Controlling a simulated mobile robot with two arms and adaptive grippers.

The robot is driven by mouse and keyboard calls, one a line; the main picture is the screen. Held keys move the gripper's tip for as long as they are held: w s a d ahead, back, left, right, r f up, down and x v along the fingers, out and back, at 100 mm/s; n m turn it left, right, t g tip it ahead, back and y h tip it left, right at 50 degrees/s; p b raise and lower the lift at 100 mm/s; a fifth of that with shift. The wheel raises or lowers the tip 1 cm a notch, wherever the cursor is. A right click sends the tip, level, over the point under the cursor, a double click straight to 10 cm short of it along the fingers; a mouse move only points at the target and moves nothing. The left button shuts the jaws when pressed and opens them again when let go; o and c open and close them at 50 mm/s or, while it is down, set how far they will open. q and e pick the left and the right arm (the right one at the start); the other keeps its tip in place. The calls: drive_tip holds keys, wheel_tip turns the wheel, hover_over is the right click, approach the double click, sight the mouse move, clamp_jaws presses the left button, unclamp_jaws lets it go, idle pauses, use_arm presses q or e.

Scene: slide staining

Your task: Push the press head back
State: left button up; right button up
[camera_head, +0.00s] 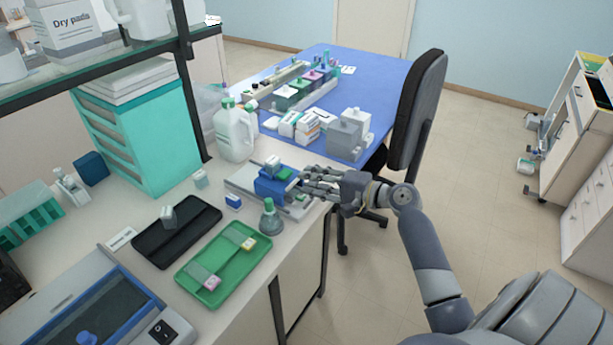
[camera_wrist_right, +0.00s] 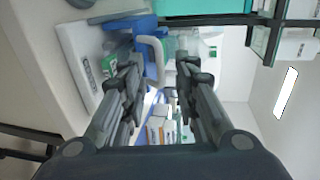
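The press (camera_head: 240,185) has a pale base and a blue head (camera_head: 268,187), and it stands near the bench's right edge. A small pale block (camera_head: 273,162) shows on top of the head. My right gripper (camera_head: 306,180) is at the right side of the press, its fingers reaching left over the base. In the right wrist view the gripper (camera_wrist_right: 160,75) has its two fingers apart. A white curved handle (camera_wrist_right: 153,50) and blue press parts show just beyond and between the fingertips. I cannot tell if a finger touches the handle. My left gripper is not in view.
A grey-green bottle (camera_head: 271,218) stands close in front of the press. A green tray (camera_head: 203,282) and a black tray (camera_head: 150,246) lie nearer. A white jug (camera_head: 234,135) stands behind. A black chair (camera_head: 417,110) stands right of the blue table (camera_head: 377,88).

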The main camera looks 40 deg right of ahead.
sight(277, 166)
drive_tip(key=shift+x, duration=1.1)
clamp_jaws()
drive_tip(key=x, duration=0.2)
drive_tip(key=r+x, duration=0.1)
drive_tip(key=x, duration=0.2)
drive_tip(key=b+x, duration=0.1)
drive_tip(key=x, duration=0.2)
drive_tip(key=shift+w+a+r, duration=0.1)
drive_tip(key=shift+w+r, duration=0.05)
drive_tip(key=shift+r, duration=0.1)
drive_tip(key=shift+w+a, duration=0.15)
drive_tip(key=shift+w, duration=0.2)
drive_tip(key=shift+r, duration=0.2)
